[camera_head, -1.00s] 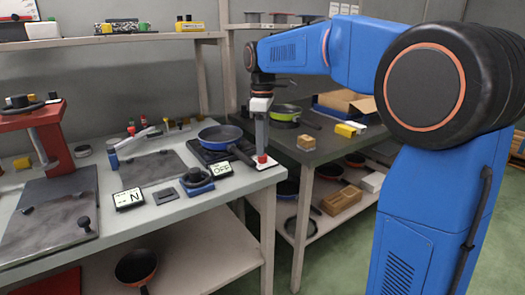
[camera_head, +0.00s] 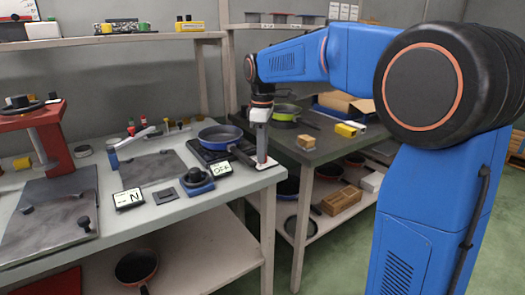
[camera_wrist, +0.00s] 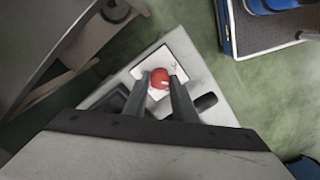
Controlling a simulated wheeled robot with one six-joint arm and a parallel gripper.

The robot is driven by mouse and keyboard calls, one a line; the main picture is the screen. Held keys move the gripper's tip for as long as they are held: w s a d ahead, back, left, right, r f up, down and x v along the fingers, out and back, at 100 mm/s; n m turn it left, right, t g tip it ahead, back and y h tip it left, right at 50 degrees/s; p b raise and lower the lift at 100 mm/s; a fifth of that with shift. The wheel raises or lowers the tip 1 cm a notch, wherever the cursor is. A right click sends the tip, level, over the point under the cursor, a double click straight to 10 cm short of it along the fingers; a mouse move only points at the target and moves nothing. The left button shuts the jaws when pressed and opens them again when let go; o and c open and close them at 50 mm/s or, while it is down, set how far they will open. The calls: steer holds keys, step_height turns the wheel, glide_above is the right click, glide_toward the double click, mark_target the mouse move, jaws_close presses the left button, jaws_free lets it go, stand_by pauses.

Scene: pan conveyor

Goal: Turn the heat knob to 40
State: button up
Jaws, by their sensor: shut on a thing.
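The red heat knob (camera_wrist: 159,80) sits on a white plate (camera_wrist: 176,66) at the corner of the grey workbench, in the wrist view. It has a pale mark on its face. My gripper (camera_wrist: 160,88) is shut on the knob, with one dark finger on each side. In the head view my gripper (camera_head: 262,158) points straight down at the bench corner and hides most of the knob. The display (camera_head: 222,169) beside it reads OFF.
A blue pan (camera_head: 219,133) sits on a black burner just left of my gripper. A blue-based device (camera_head: 197,187) and a display marked N (camera_head: 128,199) stand further left. A second dark table (camera_head: 330,142) with a green pan (camera_head: 285,110) is at right.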

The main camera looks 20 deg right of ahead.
steer(key=shift+m, duration=0.3)
steer(key=m, duration=1.1)
stand_by(0.5)
steer(key=o, duration=1)
steer(key=shift+o, duration=0.2)
steer(key=shift+r, duration=0.1)
step_height(320, 180, up, 17)
steer(key=shift+r, duration=0.15)
